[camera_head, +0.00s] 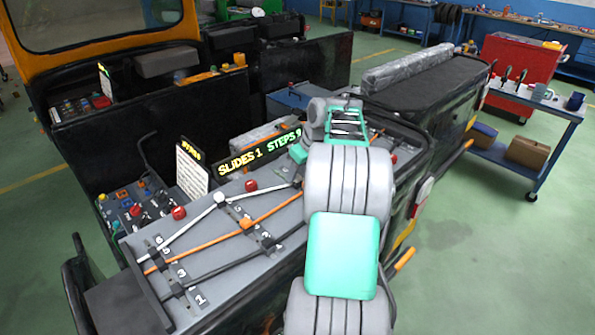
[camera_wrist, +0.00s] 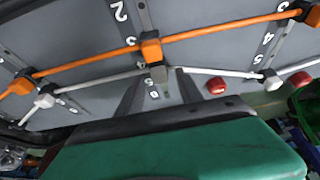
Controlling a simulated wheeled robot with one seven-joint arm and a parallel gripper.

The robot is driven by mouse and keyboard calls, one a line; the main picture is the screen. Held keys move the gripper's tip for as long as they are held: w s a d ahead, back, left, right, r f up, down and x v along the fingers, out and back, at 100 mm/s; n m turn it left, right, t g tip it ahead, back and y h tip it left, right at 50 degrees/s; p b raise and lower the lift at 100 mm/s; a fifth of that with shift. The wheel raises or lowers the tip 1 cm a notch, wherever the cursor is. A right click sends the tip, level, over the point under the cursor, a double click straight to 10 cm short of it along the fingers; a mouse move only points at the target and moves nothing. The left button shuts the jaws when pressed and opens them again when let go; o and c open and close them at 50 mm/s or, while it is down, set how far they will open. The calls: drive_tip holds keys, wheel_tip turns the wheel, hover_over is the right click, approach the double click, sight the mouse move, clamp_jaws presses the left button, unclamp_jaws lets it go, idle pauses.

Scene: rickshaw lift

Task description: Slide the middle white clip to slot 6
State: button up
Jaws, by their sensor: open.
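The middle white clip (camera_wrist: 155,73) is a pale block where the white rod bends in the central slot column in the wrist view. Small digits are just below it, the last looking like a 6. My gripper (camera_wrist: 158,92) is open, its grey fingers apart on either side of that column below the clip; I cannot tell whether they touch it. Another white clip (camera_wrist: 270,80) is to the right and one (camera_wrist: 45,100) to the left.
An orange clip (camera_wrist: 150,47) on an orange rod sits just above the middle white clip. Red knobs (camera_wrist: 215,85) stand along the panel edge.

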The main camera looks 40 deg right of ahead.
drive_tip(key=shift+w+f, duration=0.15)
drive_tip(key=shift+f, duration=0.2)
drive_tip(key=shift+c, duration=0.2)
clamp_jaws()
idle(1.0)
